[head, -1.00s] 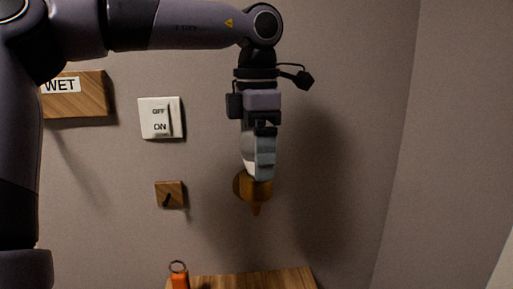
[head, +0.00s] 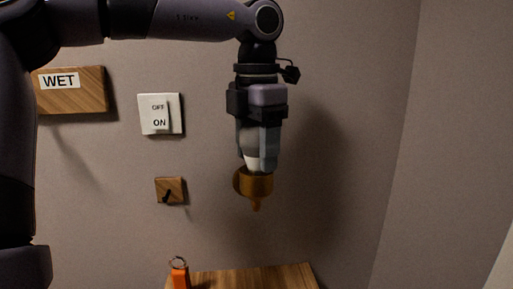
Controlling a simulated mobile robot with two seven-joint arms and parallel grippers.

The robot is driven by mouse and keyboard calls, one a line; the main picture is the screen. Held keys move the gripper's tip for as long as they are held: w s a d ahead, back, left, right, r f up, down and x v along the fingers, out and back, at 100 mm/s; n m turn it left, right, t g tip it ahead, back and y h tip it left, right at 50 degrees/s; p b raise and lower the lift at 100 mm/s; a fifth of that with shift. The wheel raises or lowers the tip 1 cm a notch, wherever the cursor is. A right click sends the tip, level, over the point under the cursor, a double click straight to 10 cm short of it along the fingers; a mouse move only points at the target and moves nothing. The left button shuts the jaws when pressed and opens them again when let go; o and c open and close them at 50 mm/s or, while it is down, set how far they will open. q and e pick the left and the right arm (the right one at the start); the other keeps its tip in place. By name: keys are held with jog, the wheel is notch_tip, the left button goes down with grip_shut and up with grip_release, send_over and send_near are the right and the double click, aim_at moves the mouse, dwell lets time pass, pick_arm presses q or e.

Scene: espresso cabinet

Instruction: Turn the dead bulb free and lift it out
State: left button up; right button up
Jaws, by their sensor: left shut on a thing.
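My left gripper (head: 261,158) points straight down and is shut on the whitish bulb (head: 253,162), which shows between its fingers. The bulb's lower end meets the brass-coloured socket (head: 256,184), which stands out from the wall with a small tip below it. The bulb is upright above the socket; I cannot tell how far it sits inside. My right gripper is not in view.
On the wall are a white OFF/ON switch (head: 160,114), a wooden block with a dark hook (head: 170,190) and a WET sign board (head: 72,91). Below, an orange tagged object (head: 180,276) is by a wooden shelf (head: 255,278). The wall right of the socket is clear.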

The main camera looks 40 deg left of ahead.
pick_arm(q)
jog(key=shift+n, duration=0.4)
jog(key=shift+n, duration=1.2)
jog(key=shift+n, duration=1.2)
jog(key=shift+n, duration=1.2)
jog(key=shift+r, duration=0.1)
